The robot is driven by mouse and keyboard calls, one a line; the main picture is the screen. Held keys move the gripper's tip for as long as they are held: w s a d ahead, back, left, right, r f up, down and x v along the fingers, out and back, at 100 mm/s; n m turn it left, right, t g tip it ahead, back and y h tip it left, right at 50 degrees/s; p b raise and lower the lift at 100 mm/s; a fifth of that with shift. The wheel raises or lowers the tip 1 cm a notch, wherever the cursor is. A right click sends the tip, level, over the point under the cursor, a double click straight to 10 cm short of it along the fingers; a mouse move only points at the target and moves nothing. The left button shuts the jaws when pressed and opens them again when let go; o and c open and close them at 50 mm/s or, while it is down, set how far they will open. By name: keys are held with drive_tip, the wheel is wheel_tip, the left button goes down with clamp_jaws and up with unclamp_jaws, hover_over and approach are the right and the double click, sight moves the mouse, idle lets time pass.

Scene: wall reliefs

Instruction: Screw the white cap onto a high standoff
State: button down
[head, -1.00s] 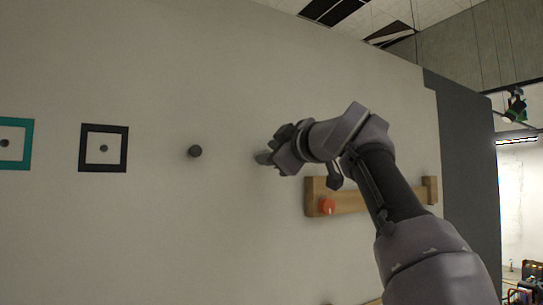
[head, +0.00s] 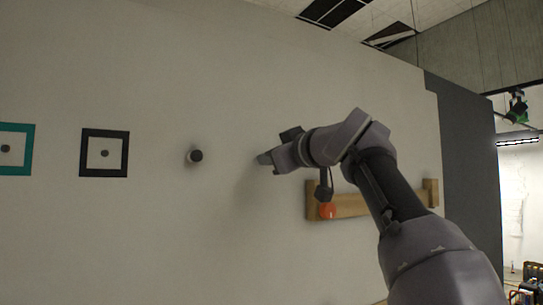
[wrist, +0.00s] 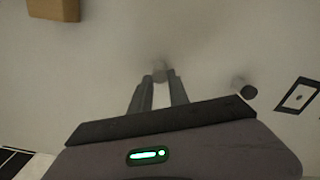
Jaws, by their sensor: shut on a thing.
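My gripper (wrist: 160,78) has its two fingers shut on a small pale round thing, probably the white cap (wrist: 160,72), at the fingertips. The fingers and arm hide much of it, and its thread cannot be made out. In the head view my gripper (head: 263,158) is close to the pale wall, right of a bare dark-ended standoff (head: 196,156). The wrist view shows this standoff (wrist: 248,91) to the right of the fingertips, apart from them. I cannot tell whether the held thing touches anything on the wall.
A black square frame (head: 104,153) and a teal frame (head: 28,150), each around a dark knob, are on the wall at left. A wooden rail (head: 350,205) with an orange cap (head: 327,211) is below right of my gripper. The wall between gripper and standoff is clear.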

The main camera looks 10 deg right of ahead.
drive_tip(key=m+p, duration=0.1)
drive_tip(key=m, duration=0.4)
drive_tip(key=m+p, duration=0.1)
drive_tip(key=m, duration=0.4)
drive_tip(key=shift+w+d+r, duration=0.1)
drive_tip(key=shift+d+r, duration=0.05)
drive_tip(key=m+p, duration=0.1)
drive_tip(key=m, duration=0.4)
drive_tip(key=shift+d, duration=0.1)
drive_tip(key=c, duration=1.2)
unclamp_jaws()
drive_tip(key=shift+w, duration=0.1)
drive_tip(key=shift+o, duration=0.2)
drive_tip(key=shift+f, duration=0.2)
